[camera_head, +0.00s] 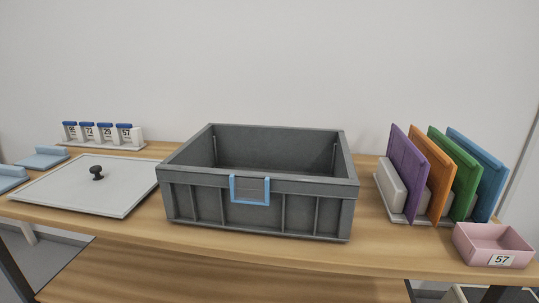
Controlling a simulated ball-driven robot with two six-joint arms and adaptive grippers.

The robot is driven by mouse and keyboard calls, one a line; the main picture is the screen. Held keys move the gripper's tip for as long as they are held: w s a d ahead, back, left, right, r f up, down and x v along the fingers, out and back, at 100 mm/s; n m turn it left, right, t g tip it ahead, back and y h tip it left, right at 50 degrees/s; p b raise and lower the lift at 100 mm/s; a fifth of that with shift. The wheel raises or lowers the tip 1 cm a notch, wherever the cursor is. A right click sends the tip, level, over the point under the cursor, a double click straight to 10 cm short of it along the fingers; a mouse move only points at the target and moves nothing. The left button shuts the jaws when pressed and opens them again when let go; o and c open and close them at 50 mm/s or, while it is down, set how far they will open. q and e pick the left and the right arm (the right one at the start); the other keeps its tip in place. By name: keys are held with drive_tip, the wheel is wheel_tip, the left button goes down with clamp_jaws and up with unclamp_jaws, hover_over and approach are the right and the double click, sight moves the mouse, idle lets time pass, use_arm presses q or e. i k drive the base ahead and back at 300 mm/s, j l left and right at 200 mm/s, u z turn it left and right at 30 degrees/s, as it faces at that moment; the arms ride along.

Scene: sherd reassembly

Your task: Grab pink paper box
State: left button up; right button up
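A small open pink paper box (481,248) with a white label reading 57 stands at the right front of the wooden table. It is close to the table's front edge, in front of the coloured panels. Its visible inside looks empty. Neither of my grippers shows in the head view.
A large grey crate (258,206) with a blue label frame stands mid-table. A rack of purple, orange, green and blue panels (406,176) stands behind the pink box. A grey lid (89,184) with a black knob lies left. Numbered tags (98,132) stand back left.

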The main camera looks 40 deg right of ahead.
sight(488, 245)
drive_tip(key=z, duration=2.45)
drive_tip(key=i+l, duration=0.1)
drive_tip(key=l, duration=0.15)
drive_tip(key=i+l, duration=0.15)
drive_tip(key=i+l+u, duration=0.15)
drive_tip(key=l+u, duration=0.15)
drive_tip(key=l, duration=0.2)
drive_tip(key=i+l+u, duration=0.15)
drive_tip(key=l+u, duration=0.2)
drive_tip(key=l, duration=0.15)
drive_tip(key=l+u, duration=0.3)
drive_tip(key=l, duration=0.25)
drive_tip(key=i, duration=0.05)
